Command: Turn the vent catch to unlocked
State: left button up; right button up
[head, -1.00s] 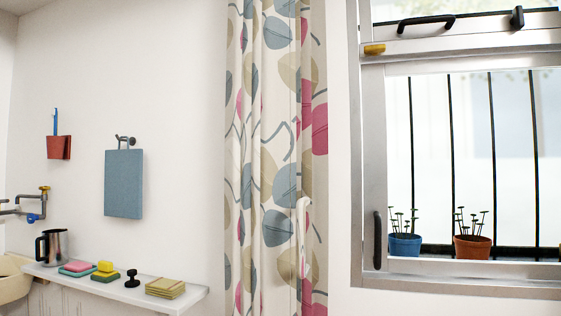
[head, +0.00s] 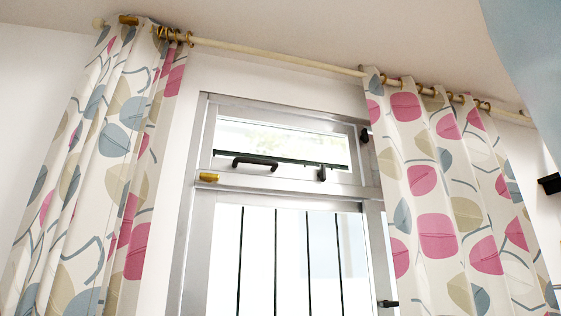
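The vent window (head: 282,143) is the small pane at the top of the window frame, and it looks closed. A small black catch (head: 321,173) sits on its lower rail, right of a black bar handle (head: 256,162). The catch's short body points roughly up and down. Another small black fitting (head: 364,135) is on the frame at the vent's right side. I cannot tell for certain which fitting is the vent catch or whether it is locked. Neither of my grippers is in view.
Patterned curtains hang at the left (head: 100,180) and right (head: 450,190) from a rail (head: 275,56). A black handle (head: 387,303) is on the lower right frame. A pale blue shape fills the upper right corner.

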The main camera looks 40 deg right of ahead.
aim_at(321, 174)
jog(key=j+z, duration=0.1)
jog(key=z, duration=0.4)
jog(key=k+j+z, duration=0.1)
jog(key=z, duration=0.4)
jog(key=k+z, duration=0.15)
jog(key=z, duration=0.35)
jog(key=i+u, duration=0.1)
